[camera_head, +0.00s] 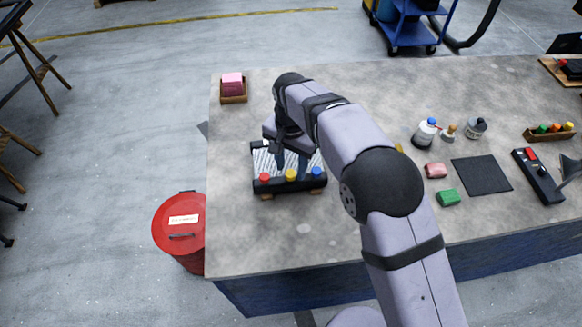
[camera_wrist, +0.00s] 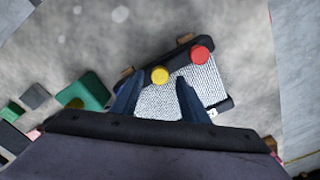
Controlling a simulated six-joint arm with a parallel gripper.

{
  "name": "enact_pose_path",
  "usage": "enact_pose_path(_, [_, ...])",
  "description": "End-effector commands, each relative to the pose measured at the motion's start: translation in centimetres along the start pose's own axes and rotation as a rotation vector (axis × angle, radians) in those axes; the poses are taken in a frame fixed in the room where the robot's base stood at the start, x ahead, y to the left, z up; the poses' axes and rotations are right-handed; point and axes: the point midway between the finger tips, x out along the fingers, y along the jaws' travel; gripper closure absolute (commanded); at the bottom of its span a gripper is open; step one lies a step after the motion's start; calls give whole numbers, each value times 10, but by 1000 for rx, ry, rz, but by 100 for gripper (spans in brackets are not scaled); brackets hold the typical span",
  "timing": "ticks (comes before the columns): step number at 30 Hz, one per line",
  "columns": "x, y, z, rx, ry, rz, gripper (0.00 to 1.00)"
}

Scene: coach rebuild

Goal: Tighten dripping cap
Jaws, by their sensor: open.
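A radiator-like unit with a pale ribbed core and black end bars (camera_head: 258,184) lies at the bench's left part. Its near bar carries a red cap (camera_head: 264,177), a yellow cap (camera_head: 291,175) and a blue cap (camera_head: 316,171). My gripper (camera_wrist: 158,87) is open and empty, over the ribbed core (camera_wrist: 205,80). It also shows in the head view (camera_head: 291,165), partly hidden by my arm. I cannot tell which cap drips.
Pale round spots (camera_head: 303,228) mark the bench in front of the unit. A box of pink cloths (camera_head: 233,88) stands at the back left. Bottles (camera_head: 425,132), a green block (camera_head: 448,198), a black mat (camera_head: 482,174) and a black device (camera_head: 538,175) lie to the right. A red drum (camera_head: 181,232) stands off the left edge.

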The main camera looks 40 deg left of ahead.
Motion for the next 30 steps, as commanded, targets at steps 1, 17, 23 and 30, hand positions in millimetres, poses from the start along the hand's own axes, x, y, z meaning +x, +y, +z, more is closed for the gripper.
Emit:
enact_pose_path(1, [-4,-1,-1,0,3,-4,59])
enact_pose_path(17, [-62,0,0,0,2,-2,59])
enact_pose_path(23, [-64,0,0,0,2,-1,59])
enact_pose_path(30, [-64,0,0,0,2,-1,59])
